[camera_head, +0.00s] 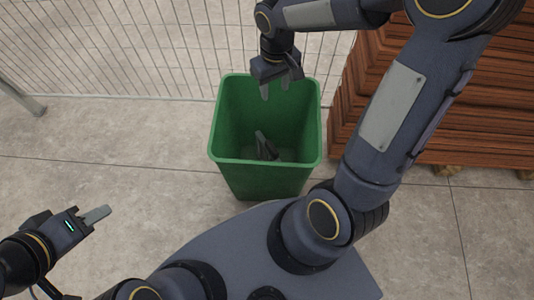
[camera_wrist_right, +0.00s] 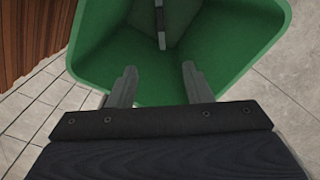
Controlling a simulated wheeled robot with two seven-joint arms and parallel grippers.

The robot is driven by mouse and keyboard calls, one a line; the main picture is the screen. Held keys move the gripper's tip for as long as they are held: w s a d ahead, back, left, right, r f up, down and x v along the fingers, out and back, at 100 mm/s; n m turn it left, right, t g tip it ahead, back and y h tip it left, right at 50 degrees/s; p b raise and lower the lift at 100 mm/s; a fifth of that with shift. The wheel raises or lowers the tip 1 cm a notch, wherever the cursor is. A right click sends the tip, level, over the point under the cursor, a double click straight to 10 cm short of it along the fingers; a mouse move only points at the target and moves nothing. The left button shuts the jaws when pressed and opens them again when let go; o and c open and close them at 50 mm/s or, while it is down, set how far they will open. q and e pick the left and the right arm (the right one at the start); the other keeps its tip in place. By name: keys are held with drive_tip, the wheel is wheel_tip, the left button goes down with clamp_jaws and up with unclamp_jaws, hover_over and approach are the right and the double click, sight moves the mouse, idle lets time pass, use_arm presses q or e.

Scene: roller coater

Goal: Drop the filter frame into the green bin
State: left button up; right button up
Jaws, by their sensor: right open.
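The green bin (camera_head: 228,120) stands on the floor in front of me, its open top facing up. A dark grey piece (camera_head: 265,147), which looks like the filter frame, lies inside at the bottom, leaning at a tilt. My right gripper (camera_head: 275,88) is over the far part of the bin's opening, open and empty. In the right wrist view its two fingers (camera_wrist_right: 159,72) are apart, with the bin (camera_wrist_right: 235,45) below and part of the grey piece (camera_wrist_right: 160,25) showing inside. My left gripper (camera_head: 95,215) is low at the left, away from the bin; its finger gap is unclear.
A stack of reddish-brown wooden boards (camera_head: 480,125) stands to the right of the bin, close to my right arm. A wire mesh fence (camera_head: 140,50) runs behind the bin. The tiled floor (camera_head: 110,165) left of the bin is clear.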

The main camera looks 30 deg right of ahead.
wheel_tip(320, 180, up, 7)
drive_tip(key=p, duration=0.2)
idle(0.5)
drive_tip(key=s+a+r+m+t+y, duration=0.1)
drive_tip(key=s+a+r+t+y, duration=0.15)
drive_tip(key=s, duration=0.55)
drive_tip(key=s+a+r+m+t+y, duration=0.1)
drive_tip(key=s+a+r+t, duration=0.15)
drive_tip(key=s, duration=0.65)
wheel_tip(320, 180, up, 28)
drive_tip(key=p, duration=2.9)
drive_tip(key=shift+w+d+r+t, duration=0.2)
drive_tip(key=shift+d+t, duration=0.1)
drive_tip(key=shift+d, duration=0.1)
drive_tip(key=shift+c, duration=0.5)
